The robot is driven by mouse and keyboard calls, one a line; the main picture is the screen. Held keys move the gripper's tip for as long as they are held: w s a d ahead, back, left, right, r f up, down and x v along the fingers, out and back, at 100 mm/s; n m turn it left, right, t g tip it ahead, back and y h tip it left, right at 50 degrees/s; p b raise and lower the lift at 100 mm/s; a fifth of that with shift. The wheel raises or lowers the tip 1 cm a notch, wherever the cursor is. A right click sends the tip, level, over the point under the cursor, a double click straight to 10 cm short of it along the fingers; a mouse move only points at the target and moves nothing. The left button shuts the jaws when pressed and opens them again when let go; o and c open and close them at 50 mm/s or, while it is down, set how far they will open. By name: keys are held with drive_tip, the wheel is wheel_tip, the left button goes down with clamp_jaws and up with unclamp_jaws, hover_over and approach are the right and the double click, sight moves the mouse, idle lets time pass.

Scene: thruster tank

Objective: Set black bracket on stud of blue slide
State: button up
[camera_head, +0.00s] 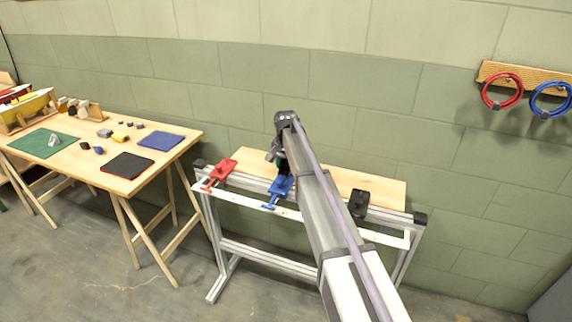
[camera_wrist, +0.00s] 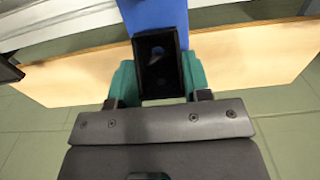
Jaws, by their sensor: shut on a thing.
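The black bracket (camera_wrist: 146,88) sits between the teal fingers of my gripper (camera_wrist: 158,82) in the wrist view, and the fingers are shut on it. It looks like a hollow black box, with a small bluish spot inside. The blue slide (camera_wrist: 152,14) lies just beyond the bracket and overlaps it in that view; I cannot tell whether they touch. In the head view the blue slide (camera_head: 280,186) is on the rail frame, with my gripper (camera_head: 279,160) just above and behind it. The stud is not clearly visible, and my arm hides much of the bracket there.
A red slide (camera_head: 219,172) stands left of the blue one and a black slide (camera_head: 358,204) to the right, along the same rail (camera_head: 250,200). A wooden table (camera_head: 70,158) with mats and small parts stands at left. Red and blue rings (camera_head: 502,104) hang at right.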

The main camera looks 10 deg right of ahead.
drive_tip(key=shift+f+b, duration=1.25)
idle(1.2)
drive_tip(key=o, duration=1)
wheel_tip(320, 180, up, 8)
drive_tip(key=p, duration=0.8)
drive_tip(key=shift+r, duration=0.1)
